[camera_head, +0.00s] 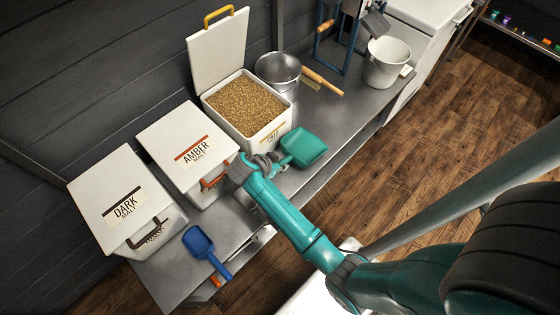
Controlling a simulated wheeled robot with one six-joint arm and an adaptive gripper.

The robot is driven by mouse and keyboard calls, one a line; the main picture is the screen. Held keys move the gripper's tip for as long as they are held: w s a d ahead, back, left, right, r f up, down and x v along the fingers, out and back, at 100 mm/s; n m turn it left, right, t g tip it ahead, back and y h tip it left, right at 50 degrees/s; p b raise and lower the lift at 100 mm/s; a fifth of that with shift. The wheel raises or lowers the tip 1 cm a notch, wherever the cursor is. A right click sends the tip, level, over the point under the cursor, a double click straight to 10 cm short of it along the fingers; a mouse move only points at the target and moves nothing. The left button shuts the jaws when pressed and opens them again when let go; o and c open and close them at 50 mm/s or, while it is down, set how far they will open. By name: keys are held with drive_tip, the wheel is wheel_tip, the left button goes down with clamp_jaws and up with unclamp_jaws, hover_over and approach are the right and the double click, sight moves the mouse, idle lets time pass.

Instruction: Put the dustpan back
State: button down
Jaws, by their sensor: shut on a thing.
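The teal dustpan (305,148) is at the front edge of the steel bench, in front of the open malt bin. Its flat pan points to the right. My gripper (272,161) is shut on its handle end, which the fingers mostly hide. I cannot tell whether the pan touches the bench or is held just above it. A hand brush with a wooden handle (323,82) lies on the bench behind, beside a steel pot.
The open bin (286,124) of grain has its lid up. Closed amber (190,150) and dark malt bins (122,203) stand left. A blue scoop (203,248) lies at the front edge. The steel pot (278,72), a pale bucket (386,62) and a blue-framed device (325,30) stand behind.

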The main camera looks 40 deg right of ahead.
drive_tip(key=shift+f, duration=1.85)
drive_tip(key=c, duration=0.9)
unclamp_jaws()
drive_tip(key=shift+c, duration=0.2)
drive_tip(key=v, duration=1.2)
drive_tip(key=shift+s, duration=0.15)
